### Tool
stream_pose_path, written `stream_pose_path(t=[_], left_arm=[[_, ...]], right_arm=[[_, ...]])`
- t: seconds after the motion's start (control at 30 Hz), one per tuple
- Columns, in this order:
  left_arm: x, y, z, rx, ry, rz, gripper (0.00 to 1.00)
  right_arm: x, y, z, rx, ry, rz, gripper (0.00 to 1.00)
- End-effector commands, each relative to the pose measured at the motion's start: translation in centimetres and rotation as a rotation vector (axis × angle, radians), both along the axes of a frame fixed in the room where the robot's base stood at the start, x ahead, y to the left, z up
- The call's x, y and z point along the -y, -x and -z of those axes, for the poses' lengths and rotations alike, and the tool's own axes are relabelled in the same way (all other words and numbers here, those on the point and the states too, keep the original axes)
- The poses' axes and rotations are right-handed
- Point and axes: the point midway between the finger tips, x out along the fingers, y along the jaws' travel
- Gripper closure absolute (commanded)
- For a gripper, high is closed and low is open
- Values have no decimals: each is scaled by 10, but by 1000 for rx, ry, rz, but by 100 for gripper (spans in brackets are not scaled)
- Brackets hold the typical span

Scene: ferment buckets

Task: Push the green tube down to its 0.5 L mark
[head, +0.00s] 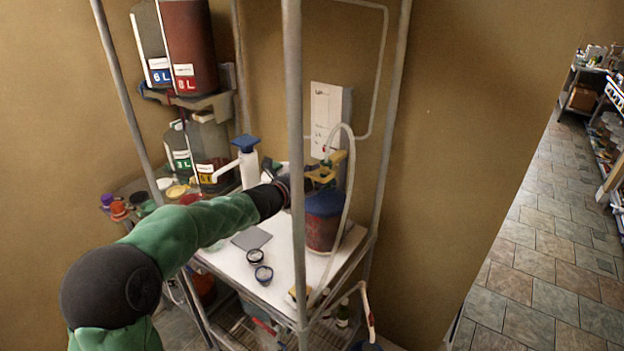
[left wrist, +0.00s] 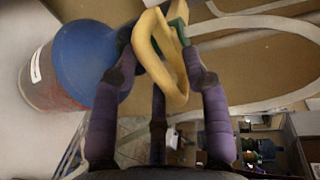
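A red-brown bucket with a blue lid (head: 323,204) stands at the back right of the white table; it also shows at the left of the left wrist view (left wrist: 85,60). Above the lid are a yellow handle piece (head: 341,158) and a small green part; a pale hose (head: 346,190) arches up and down beside them. In the left wrist view a yellow loop (left wrist: 165,60) and a green piece (left wrist: 178,30) lie between the fingers of my left gripper (left wrist: 158,38). The fingertips are close to them; whether they grip is unclear. No volume mark is legible. My right gripper is out of view.
A white pump bottle with a blue cap (head: 248,162), a grey pad (head: 251,238) and two small round dials (head: 255,257) are on the table (head: 225,262). Grey frame posts (head: 294,120) stand close to my arm. Large jugs (head: 190,45) fill the left shelves.

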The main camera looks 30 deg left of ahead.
Motion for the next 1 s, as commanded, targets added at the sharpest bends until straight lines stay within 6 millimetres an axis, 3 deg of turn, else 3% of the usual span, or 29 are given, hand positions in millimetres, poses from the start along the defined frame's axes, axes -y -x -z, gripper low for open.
stream_pose_path(t=[0.37, 0.8, 1.0], left_arm=[[-1, 10, -2, -1, 0, -1, 54], [-8, 89, -20, 1, -3, -3, 54], [-9, 111, -24, 1, 0, -2, 54]], right_arm=[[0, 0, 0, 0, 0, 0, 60], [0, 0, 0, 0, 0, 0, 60], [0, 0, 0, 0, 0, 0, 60]])
